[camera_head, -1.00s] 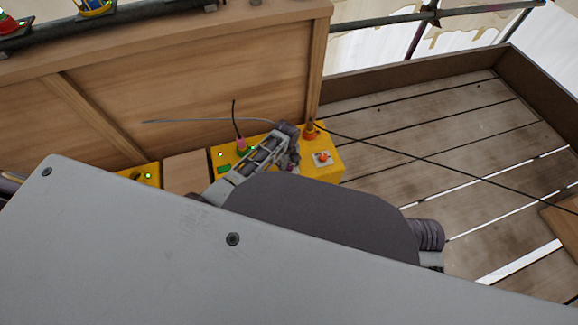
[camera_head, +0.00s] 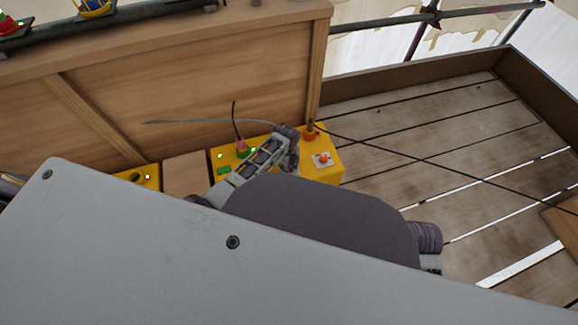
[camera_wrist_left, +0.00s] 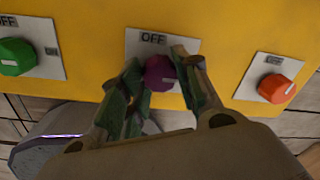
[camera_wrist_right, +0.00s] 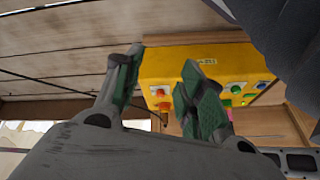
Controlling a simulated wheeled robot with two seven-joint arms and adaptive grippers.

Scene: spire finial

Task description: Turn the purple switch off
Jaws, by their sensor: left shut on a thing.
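The purple switch (camera_wrist_left: 160,72) is a round knob on a white plate in the left wrist view. The word OFF is printed above it, and a pale mark shows on the knob's lower right. My left gripper (camera_wrist_left: 158,75) has a finger on each side of the knob and is shut on it. In the head view my left gripper (camera_head: 288,143) covers the purple switch, over the yellow box (camera_head: 322,174). My right gripper (camera_wrist_right: 160,75) is open and empty in the right wrist view, with its fingers well apart.
A green knob (camera_wrist_left: 16,57) is left of the purple switch and an orange knob (camera_wrist_left: 276,88) is right of it. A wooden panel (camera_head: 190,95) stands behind the box. A dark cable (camera_head: 420,157) crosses above the plank floor (camera_head: 450,130).

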